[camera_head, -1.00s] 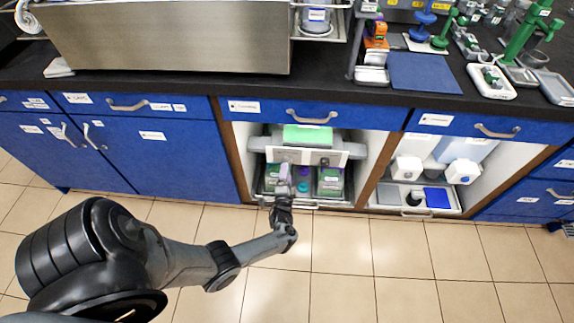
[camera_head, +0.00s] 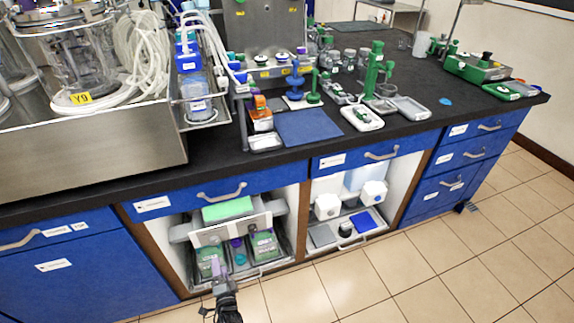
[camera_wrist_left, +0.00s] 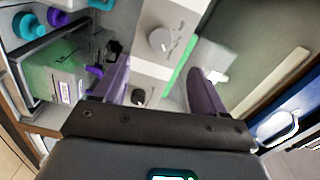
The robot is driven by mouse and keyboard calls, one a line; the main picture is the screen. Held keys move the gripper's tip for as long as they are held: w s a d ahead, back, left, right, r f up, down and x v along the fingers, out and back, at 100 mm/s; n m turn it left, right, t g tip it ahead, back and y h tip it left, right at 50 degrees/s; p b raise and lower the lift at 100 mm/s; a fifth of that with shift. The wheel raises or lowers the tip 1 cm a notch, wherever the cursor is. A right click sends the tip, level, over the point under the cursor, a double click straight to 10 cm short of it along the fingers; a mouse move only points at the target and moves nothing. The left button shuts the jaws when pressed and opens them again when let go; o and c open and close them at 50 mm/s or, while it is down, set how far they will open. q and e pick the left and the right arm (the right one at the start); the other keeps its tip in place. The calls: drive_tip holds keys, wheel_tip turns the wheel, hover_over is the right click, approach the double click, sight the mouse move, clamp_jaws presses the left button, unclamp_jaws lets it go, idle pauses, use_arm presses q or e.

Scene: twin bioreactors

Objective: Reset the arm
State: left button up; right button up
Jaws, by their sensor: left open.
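My left gripper (camera_head: 218,272) is in front of the open lower bay at the bottom of the head view, close to the front of a pull-out tray (camera_head: 262,272). Only its end and part of the wrist show there. In the left wrist view its two purple fingers (camera_wrist_left: 160,82) stand wide apart with nothing held between them. A green-and-clear box (camera_wrist_left: 55,72) is beside the left finger, with a small purple-and-black fitting near that finger. I cannot tell whether they touch. My right gripper is not in view.
The bay holds a grey device with a green top (camera_head: 227,209). The bay to the right holds white containers (camera_head: 327,206) and a blue pad. Above is a black counter (camera_head: 215,160) with a blue mat (camera_head: 309,127) and green stands. The tiled floor (camera_head: 450,265) at right is clear.

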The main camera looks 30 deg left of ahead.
use_arm(q)
drive_tip(key=s+r+m+h+p, duration=0.1)
drive_tip(key=s+r+h+p, duration=0.1)
drive_tip(key=s+r+p, duration=0.85)
drive_tip(key=w+d+r+n+g+h+p, duration=0.1)
drive_tip(key=w+d+r+n+h+p, duration=0.25)
drive_tip(key=d+r+h+p, duration=1.2)
drive_tip(key=s+d+r+g+y+b, duration=0.3)
drive_tip(key=d+r+b, duration=0.2)
drive_tip(key=d+r, duration=0.65)
drive_tip(key=s+r+g, duration=0.2)
drive_tip(key=s+g, duration=0.1)
drive_tip(key=s, duration=0.3)
wheel_tip(320, 180, up, 38)
drive_tip(key=p, duration=3.8)
wheel_tip(320, 180, down, 75)
drive_tip(key=b, duration=7.4)
drive_tip(key=shift+w+a+n+b, duration=0.25)
drive_tip(key=shift+w+n+b, duration=0.1)
